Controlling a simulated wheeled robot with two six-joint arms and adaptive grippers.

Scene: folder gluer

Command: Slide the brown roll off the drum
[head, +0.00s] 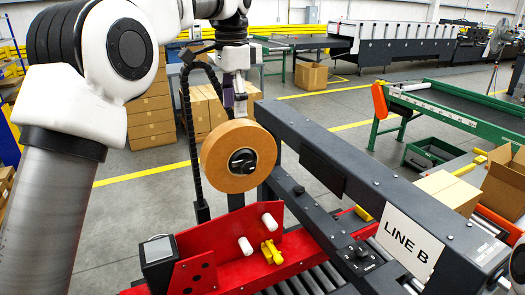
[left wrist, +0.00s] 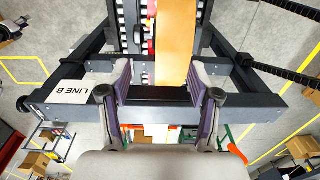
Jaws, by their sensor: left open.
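The brown roll (head: 214,160) is a thick upright ring on a black drum (head: 243,162), above the red part of the machine. It also shows edge-on in the left wrist view as a tan band (left wrist: 176,42). My left gripper (head: 239,108) points down just above the roll's top in the head view. In the left wrist view its two purple-grey pads (left wrist: 160,82) stand apart with nothing held. The band lies toward the right pad there, and whether they touch is unclear. The drum's far side is hidden by the roll. My right gripper is not in view.
A dark beam with a LINE B sign (head: 408,242) runs beside the roll on the right. A black cable chain (head: 191,140) hangs left of it. Below are a red plate (head: 220,245) with white pegs and rollers (head: 310,280). Cardboard boxes (head: 205,108) stand behind.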

